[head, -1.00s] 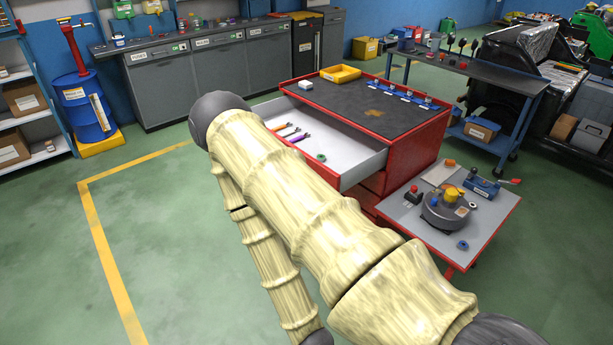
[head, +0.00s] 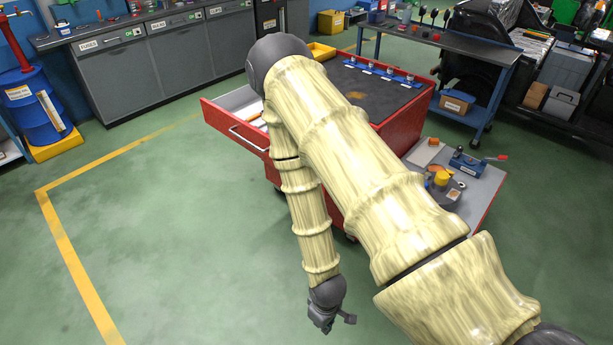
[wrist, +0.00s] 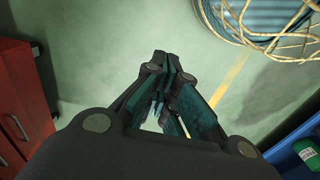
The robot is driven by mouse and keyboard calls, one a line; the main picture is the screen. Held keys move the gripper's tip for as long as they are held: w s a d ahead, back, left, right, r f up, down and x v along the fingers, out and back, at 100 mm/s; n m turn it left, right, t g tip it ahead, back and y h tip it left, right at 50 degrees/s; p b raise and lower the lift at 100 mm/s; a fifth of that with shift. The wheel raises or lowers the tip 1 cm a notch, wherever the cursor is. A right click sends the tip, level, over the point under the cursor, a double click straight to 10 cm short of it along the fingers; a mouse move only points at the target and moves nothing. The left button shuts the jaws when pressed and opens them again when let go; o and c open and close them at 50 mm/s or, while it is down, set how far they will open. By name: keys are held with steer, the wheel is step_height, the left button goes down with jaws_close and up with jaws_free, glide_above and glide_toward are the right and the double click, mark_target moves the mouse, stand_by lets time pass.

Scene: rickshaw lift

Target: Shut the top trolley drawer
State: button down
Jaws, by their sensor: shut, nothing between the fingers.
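The red trolley (head: 405,122) with a dark top stands at upper middle in the head view. Its top drawer (head: 226,127) is pulled out toward the left, with a light handle on its red front. My arm hides much of the drawer's inside and the trolley's near side. My gripper (head: 328,322) hangs low over the green floor, in front of the trolley and apart from the drawer. In the wrist view my gripper (wrist: 166,62) is shut and empty, with floor beyond it. A red drawer cabinet face (wrist: 22,110) with handles shows at the left there.
A side shelf with a blue vice (head: 467,162) and other items juts from the trolley's right. Grey cabinets (head: 185,52) line the back wall. A coiled rope (wrist: 265,32) shows in the wrist view. The floor left of my arm is clear.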

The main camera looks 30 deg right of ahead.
steer(key=w+d+r+n+h+b, duration=0.1)
steer(key=w+r+n, duration=0.3)
steer(key=w, duration=0.7)
steer(key=w+d+r+n+b, duration=0.15)
steer(key=w+n, duration=0.35)
steer(key=w, duration=0.6)
steer(key=w+d+r+n+t+h, duration=0.1)
steer(key=w+d+r+n+h, duration=0.25)
steer(key=w+r+n, duration=1.05)
steer(key=w+d+f+m+p, duration=0.3)
steer(key=w+d+f+m, duration=0.1)
steer(key=w+d, duration=0.3)
steer(key=shift+w+d+f+m, duration=0.25)
steer(key=shift+w+d+m, duration=0.15)
steer(key=shift+d, duration=0.1)
steer(key=shift+d, duration=0.15)
